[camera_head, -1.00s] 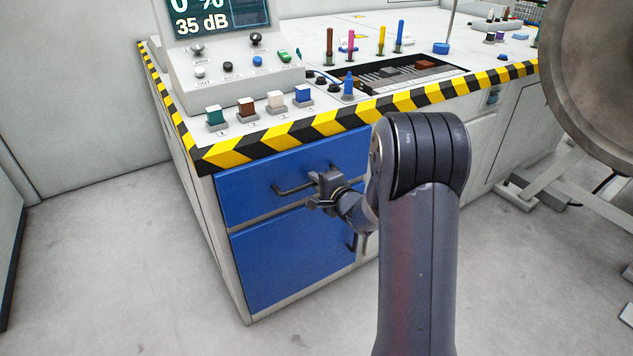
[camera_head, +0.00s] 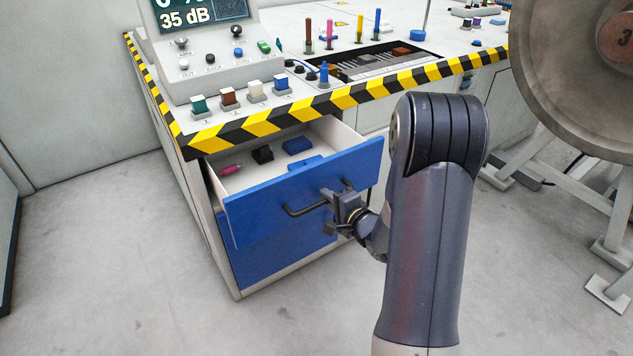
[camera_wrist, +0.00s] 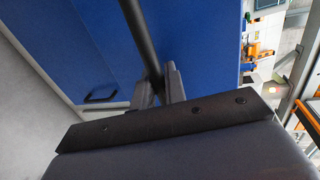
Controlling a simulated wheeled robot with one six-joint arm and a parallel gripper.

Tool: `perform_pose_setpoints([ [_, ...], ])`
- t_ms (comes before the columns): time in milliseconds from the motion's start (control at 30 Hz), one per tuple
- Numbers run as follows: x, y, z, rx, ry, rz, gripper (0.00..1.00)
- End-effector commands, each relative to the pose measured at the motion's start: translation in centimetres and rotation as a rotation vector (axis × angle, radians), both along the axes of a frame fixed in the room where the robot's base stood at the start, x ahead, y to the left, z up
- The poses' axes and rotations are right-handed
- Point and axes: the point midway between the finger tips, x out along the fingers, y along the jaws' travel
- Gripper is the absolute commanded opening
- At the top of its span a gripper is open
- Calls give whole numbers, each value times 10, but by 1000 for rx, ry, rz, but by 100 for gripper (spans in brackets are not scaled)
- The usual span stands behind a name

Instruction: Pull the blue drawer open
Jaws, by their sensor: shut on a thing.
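The blue drawer (camera_head: 255,203) is the upper one in the cabinet and stands well out from it in the head view. Its white inside holds a pink item (camera_head: 230,169), a black item (camera_head: 262,154) and blue items (camera_head: 298,145). My gripper (camera_head: 335,204) is shut on the dark bar handle (camera_head: 304,209) of this drawer, near the handle's right part. In the wrist view, the handle (camera_wrist: 138,35) runs between my two fingers (camera_wrist: 160,88) in front of the blue drawer face.
A lower blue door (camera_head: 270,262) with its own handle (camera_wrist: 101,97) is below the drawer. The bench top with a yellow-black striped edge (camera_head: 265,122) is above it. A large grey wheel (camera_head: 580,70) on a stand is at the right. The floor (camera_head: 120,250) at left is clear.

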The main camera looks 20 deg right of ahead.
Motion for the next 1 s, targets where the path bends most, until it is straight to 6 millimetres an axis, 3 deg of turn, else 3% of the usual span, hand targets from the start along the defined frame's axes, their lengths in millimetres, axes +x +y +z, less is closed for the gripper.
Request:
perform_pose_setpoints([
  [200,-40,-13,0,1,2,-2,0],
  [400,-59,-20,0,0,1,-1,0],
  [933,-66,-21,-1,0,1,1,0],
  [967,-66,-21,-1,-1,1,1,15],
  [1000,-66,-21,-1,-1,1,1,18],
])
